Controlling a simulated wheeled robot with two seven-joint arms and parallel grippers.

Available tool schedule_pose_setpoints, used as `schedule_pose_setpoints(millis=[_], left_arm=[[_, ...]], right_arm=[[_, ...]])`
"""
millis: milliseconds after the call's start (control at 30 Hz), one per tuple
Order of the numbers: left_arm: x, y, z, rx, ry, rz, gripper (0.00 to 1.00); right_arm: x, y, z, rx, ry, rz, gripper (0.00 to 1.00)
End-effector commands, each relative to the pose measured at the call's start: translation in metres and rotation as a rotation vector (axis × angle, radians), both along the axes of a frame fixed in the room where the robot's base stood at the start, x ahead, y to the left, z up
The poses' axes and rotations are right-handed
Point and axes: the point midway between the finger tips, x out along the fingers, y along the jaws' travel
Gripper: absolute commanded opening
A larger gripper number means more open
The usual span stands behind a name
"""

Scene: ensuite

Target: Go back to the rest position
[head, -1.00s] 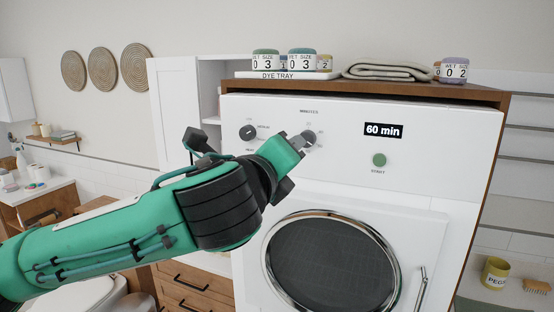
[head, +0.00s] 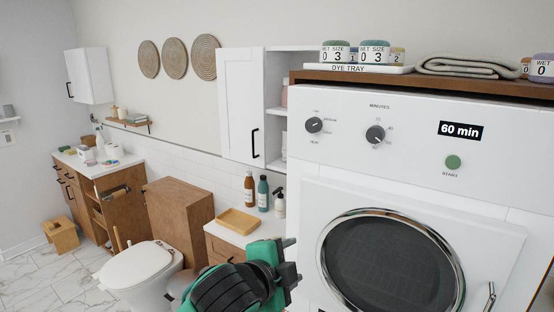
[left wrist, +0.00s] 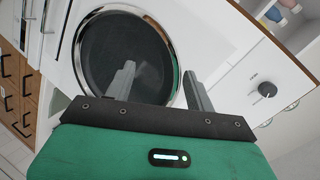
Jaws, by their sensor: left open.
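My left gripper (head: 293,260) is low in the head view, in front of the white dryer (head: 335,170) and left of its round door (head: 392,262). In the left wrist view its two fingers (left wrist: 160,72) are apart with nothing between them, and the door shows behind them. The gripper is clear of the minutes knob (head: 375,134) and the heat knob (head: 314,125). The display (head: 460,130) reads 60 min, above the green start button (head: 453,162). My right gripper is not in view.
The dye tray (head: 358,69) with jars and a folded towel (head: 468,65) lie on the wooden top. Left of the dryer are a counter with bottles (head: 263,193) and a wooden tray (head: 239,221), then a toilet (head: 140,265).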

Motion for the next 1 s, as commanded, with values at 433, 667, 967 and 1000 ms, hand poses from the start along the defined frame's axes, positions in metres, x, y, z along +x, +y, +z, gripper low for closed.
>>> schedule_pose_setpoints(millis=[433, 667, 967, 1000], left_arm=[[-0.045, 0.082, -0.141, -0.292, 0.445, 0.337, 0.55], [-0.091, 0.129, -0.210, -0.397, 0.649, 0.558, 0.55], [-0.175, 0.192, -0.286, -0.478, 0.874, 0.883, 0.55], [-0.187, 0.200, -0.294, -0.483, 0.896, 0.926, 0.55]], right_arm=[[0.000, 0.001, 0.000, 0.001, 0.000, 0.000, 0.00], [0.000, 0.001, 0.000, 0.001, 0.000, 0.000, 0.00], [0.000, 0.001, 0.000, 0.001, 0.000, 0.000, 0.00], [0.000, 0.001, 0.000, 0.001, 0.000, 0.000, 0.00]])
